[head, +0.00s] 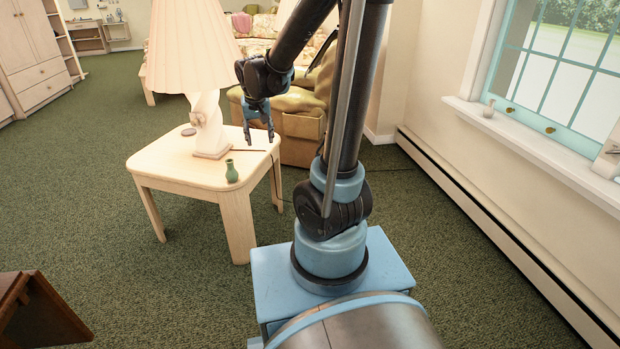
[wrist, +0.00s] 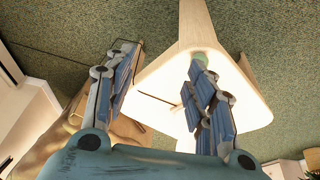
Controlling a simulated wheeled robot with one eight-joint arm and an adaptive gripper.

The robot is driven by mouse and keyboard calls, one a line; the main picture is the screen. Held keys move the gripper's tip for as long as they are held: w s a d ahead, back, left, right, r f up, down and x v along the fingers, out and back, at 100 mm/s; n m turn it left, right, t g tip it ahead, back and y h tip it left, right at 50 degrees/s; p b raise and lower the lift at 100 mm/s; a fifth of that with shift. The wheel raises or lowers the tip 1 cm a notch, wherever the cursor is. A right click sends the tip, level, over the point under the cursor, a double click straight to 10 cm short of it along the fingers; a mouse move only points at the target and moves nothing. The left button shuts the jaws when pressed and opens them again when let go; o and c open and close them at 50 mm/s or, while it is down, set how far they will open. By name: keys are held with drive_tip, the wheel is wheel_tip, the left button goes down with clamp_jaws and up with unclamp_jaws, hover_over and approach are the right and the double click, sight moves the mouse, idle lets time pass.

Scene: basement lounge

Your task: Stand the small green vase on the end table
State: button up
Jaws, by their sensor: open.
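The small green vase (head: 232,171) stands upright on the pale wooden end table (head: 165,175), near its front right corner. My gripper (head: 259,134) is open and empty, fingers pointing down, above the table's right side. In the head view it is apart from the vase, farther back. In the wrist view my two fingers (wrist: 160,62) are spread wide, with the tabletop (wrist: 236,95) behind the right one. A green rounded shape that looks like the vase (wrist: 201,57) shows at the right fingertip, partly hidden by it.
A lamp (head: 190,40) with a pleated shade fills the table's middle. A round item (head: 188,131) and a thin dark stick (head: 249,150) lie on the table. An armchair (head: 303,125) stands close behind. A brown wooden piece (head: 45,310) is at lower left. Green carpet is open at left.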

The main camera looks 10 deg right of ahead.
drive_tip(key=s+d+f, duration=0.1)
drive_tip(key=s+d, duration=0.3)
drive_tip(key=s, duration=0.4)
drive_tip(key=s+d+f+g, duration=0.1)
drive_tip(key=s+d, duration=0.3)
drive_tip(key=s, duration=0.5)
drive_tip(key=s+d+f, duration=0.1)
drive_tip(key=s+d, duration=0.3)
drive_tip(key=s, duration=0.4)
drive_tip(key=shift+s+f, duration=0.15)
drive_tip(key=shift+s, duration=0.2)
